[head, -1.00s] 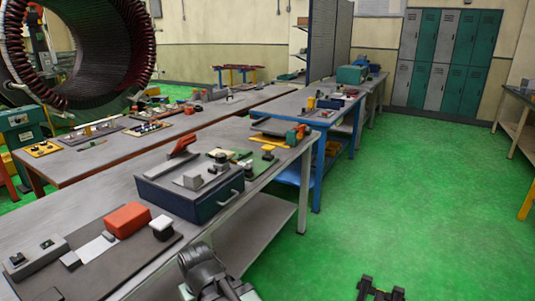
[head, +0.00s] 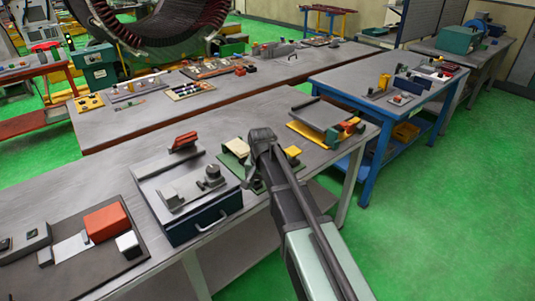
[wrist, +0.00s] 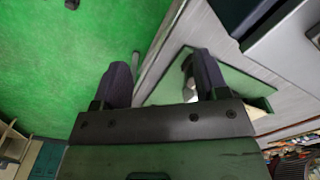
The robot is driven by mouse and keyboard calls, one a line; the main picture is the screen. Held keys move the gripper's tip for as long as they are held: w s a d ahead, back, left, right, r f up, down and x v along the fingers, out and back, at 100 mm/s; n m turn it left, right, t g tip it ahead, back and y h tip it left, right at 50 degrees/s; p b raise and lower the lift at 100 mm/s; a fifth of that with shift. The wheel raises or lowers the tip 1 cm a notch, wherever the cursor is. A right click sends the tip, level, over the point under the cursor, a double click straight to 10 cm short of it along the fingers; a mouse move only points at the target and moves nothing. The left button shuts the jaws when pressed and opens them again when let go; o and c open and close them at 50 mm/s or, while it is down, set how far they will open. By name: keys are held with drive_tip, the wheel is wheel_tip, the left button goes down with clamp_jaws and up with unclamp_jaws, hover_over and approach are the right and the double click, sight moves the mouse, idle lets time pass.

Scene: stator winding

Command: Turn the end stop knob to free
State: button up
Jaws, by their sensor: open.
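A green plate fixture (head: 232,166) lies on the near grey bench, right of the blue drawer box, with a pale block (head: 237,147) and a yellow block (head: 292,151) on or beside it. My arm covers much of it in the head view. A dark knob-like part (wrist: 187,66) with a pale patch shows beside my right finger in the wrist view; I cannot tell whether it is the end stop knob. Another dark knob (head: 213,171) stands on the drawer box. My gripper (wrist: 160,64) is open and empty, its fingers spanning the bench edge from above. Any knob marking is unreadable.
The blue drawer box (head: 196,222) stands close left of the green fixture, its handle toward the aisle. A grey-topped yellow fixture (head: 318,113) lies to the right. A red block (head: 106,222) sits on a dark board at left. The green floor aisle is clear.

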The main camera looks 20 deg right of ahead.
drive_tip(key=w+r+m+p, duration=0.4)
drive_tip(key=w+r, duration=0.2)
drive_tip(key=w, duration=0.4)
drive_tip(key=shift+m, duration=0.3)
wheel_tip(320, 180, down, 12)
drive_tip(key=b, duration=1.2)
drive_tip(key=shift+r, duration=0.25)
drive_tip(key=shift+r, duration=0.1)
drive_tip(key=shift+c, duration=0.5)
drive_tip(key=c, duration=0.8)
